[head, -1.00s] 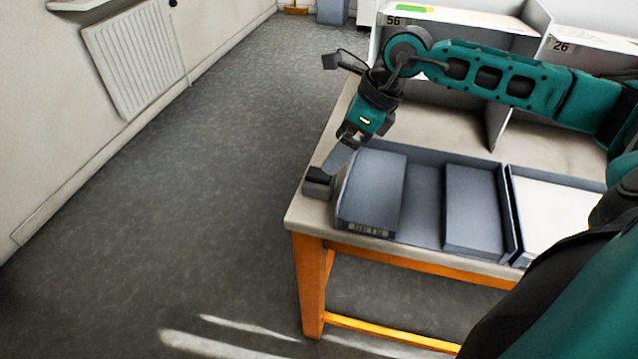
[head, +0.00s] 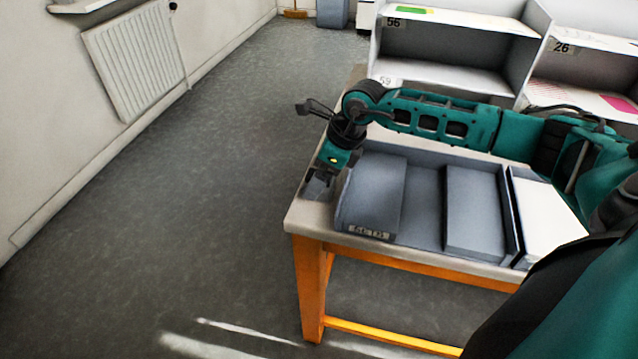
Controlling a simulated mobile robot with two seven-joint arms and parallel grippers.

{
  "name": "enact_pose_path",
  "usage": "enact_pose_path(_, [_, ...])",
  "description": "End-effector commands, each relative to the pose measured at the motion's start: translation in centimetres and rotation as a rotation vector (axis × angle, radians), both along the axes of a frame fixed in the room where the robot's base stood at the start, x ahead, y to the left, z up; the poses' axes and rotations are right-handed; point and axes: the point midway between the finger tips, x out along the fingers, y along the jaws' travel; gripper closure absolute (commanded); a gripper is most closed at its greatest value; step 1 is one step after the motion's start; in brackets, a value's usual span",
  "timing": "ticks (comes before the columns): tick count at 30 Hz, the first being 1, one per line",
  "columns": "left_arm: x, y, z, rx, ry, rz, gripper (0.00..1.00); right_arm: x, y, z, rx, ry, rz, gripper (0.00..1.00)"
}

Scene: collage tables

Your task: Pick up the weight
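My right gripper (head: 319,184) points down at the left end of the table, just left of the grey tray (head: 425,212). The small dark grey weight stood at this spot on the table in the earlier view. Now the gripper covers it, and its outline cannot be told apart from the grey fingers. I cannot tell whether the fingers are open around it or shut on it. My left gripper is not in view.
The tray holds two grey boxes, a left one (head: 376,195) and a right one (head: 471,208). Shelves (head: 450,50) stand behind the table (head: 312,214). The floor at left is clear.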

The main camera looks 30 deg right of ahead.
Motion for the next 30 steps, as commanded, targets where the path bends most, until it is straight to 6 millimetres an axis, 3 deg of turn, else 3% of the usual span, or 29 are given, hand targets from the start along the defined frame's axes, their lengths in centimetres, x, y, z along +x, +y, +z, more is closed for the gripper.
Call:
enact_pose_path(10, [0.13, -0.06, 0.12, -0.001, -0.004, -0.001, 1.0, 0.25, 0.22, -0.91, 0.0, 0.0, 0.0, 0.04])
enact_pose_path(30, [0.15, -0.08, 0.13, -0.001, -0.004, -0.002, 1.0, 0.22, 0.2, -0.89, 0.0, 0.0, -0.001, 0.68])
